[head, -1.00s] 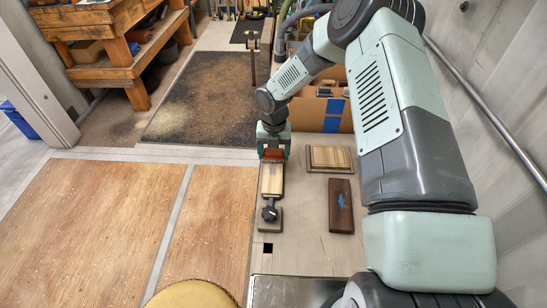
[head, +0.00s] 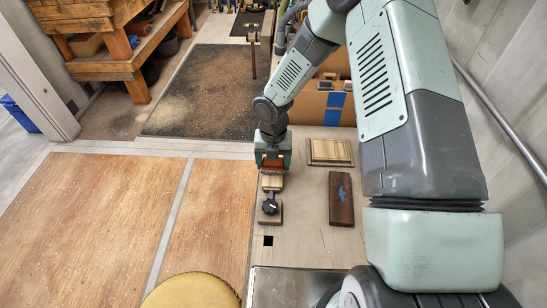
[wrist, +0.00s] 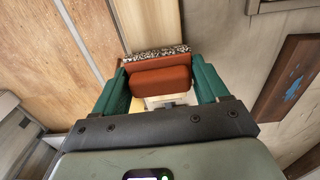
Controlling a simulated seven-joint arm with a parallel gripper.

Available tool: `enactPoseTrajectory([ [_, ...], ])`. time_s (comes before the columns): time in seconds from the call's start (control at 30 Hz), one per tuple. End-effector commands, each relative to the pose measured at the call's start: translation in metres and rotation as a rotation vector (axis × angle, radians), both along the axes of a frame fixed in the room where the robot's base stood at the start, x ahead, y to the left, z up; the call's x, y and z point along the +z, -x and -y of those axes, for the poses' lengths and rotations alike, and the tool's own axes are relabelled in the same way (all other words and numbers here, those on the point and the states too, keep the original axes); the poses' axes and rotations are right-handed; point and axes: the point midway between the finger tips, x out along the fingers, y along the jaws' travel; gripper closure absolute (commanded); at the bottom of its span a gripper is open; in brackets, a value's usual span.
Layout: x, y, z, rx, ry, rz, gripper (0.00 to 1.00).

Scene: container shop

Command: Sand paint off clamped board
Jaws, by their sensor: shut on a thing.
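My gripper (head: 273,164) is shut on a reddish-brown sanding block (wrist: 161,82), with its green fingers on both sides of it. The block's speckled edge (wrist: 155,55) shows in the wrist view. The block is over the pale clamped board (head: 271,183), close to the clamp end; I cannot tell whether it touches. The board runs away under the gripper in the wrist view (wrist: 152,25). A clamp with a black knob (head: 269,207) holds the near end. Any paint under the block is hidden.
A dark board with a blue mark (head: 341,200) lies to the right on the bench. A stepped wooden block (head: 330,152) is behind it. A cardboard box (head: 318,110) stands at the back. Bare bench top (head: 305,235) is free between clamp and dark board.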

Motion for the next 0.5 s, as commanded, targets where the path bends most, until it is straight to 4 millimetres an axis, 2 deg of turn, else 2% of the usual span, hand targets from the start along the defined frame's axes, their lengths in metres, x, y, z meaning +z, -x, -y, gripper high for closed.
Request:
enactPoseTrajectory([
  [0.03, 0.016, -0.002, 0.000, 0.000, -0.002, 0.009, 0.59],
  [0.5, 0.056, -0.002, 0.000, -0.001, -0.001, 0.005, 0.59],
])
